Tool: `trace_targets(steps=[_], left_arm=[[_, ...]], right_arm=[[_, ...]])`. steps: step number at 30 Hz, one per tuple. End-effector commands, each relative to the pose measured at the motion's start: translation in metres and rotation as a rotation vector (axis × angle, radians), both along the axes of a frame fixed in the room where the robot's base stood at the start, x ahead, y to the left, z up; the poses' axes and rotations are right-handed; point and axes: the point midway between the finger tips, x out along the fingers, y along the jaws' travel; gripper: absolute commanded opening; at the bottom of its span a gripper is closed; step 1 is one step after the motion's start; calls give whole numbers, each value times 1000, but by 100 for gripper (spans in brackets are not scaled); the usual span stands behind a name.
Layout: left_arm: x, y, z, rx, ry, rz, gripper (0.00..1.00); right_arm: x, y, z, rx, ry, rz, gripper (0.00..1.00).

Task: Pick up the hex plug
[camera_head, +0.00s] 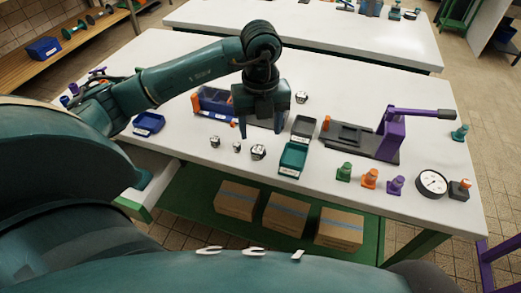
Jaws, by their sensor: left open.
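Several small dark-and-light metal fittings stand on the white table (340,105). Three are in a row near the front edge: a left one (215,142), a small middle one (237,147) and a larger right one (258,152). Another fitting (301,97) lies farther back, right of my gripper. They are too small to tell which is the hex plug. My left gripper (262,128) points down above the table, open, with nothing seen between its fingers. It is just behind the front row. My right gripper is not in view.
A blue bin (216,101) is partly hidden behind my left gripper. Small cones and a dial gauge (432,184) line the front right. A small blue tray (149,122) sits left.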

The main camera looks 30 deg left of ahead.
Motion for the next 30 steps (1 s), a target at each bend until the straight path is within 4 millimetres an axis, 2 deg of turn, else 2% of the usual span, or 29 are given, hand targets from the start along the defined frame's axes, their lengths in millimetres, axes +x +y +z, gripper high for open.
trace_targets(steps=[3,10,18,27,30], left_arm=[[0,0,-17,-1,4,0,58],[-2,1,-34,-1,4,-1,58],[-4,4,-72,-2,2,-1,58],[-4,4,-77,-2,-1,-2,58],[-4,4,-77,-2,-1,-2,51]], right_arm=[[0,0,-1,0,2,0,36],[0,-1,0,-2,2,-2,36],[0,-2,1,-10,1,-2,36],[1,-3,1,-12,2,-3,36],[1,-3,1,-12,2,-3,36]])
